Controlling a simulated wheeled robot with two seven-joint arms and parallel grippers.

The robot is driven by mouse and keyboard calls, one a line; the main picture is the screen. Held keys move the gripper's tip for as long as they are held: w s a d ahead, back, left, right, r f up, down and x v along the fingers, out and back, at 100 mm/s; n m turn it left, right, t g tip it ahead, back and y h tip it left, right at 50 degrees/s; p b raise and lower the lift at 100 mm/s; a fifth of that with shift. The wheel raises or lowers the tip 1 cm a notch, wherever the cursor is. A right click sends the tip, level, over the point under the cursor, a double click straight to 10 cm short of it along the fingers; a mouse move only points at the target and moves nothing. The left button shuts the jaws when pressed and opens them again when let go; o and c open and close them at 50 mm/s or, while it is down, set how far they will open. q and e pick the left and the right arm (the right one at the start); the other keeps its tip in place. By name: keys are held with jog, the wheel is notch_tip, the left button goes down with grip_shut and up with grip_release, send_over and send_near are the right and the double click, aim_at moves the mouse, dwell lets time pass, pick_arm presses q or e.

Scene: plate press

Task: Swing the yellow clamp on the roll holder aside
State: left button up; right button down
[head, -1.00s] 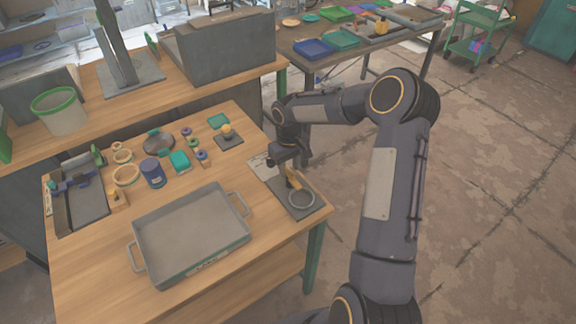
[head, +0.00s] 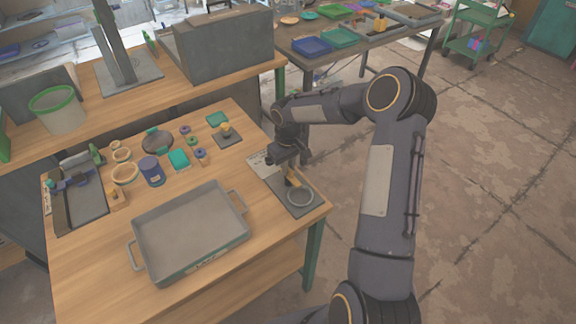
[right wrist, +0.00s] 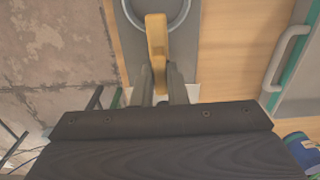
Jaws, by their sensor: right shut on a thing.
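The yellow clamp (head: 291,176) is on the grey roll holder (head: 305,208) at the right edge of the wooden table. In the right wrist view the clamp (right wrist: 157,45) runs from over the holder's round ring down between my fingers. My right gripper (head: 284,169) is at the clamp's near-arm end; in the right wrist view the gripper (right wrist: 160,82) has its two fingers on either side of the clamp, shut on it. The ring of the roll holder (right wrist: 181,22) shows partly behind the clamp. My left gripper is not in view.
A grey tray (head: 190,274) with handles stands left of the holder. A paper sheet (head: 258,163) lies by the holder. Rings, a blue jar (head: 152,172) and small parts stand farther back. Floor is open to the right of the table.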

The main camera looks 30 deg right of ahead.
jog(key=n+b, duration=0.1)
jog(key=n, duration=0.7)
jog(key=shift+n+b, duration=0.3)
jog(key=n, duration=0.4)
jog(key=shift+n, duration=2.5)
jog(key=c, duration=1.4)
grip_release()
jog(key=shift+c, duration=0.2)
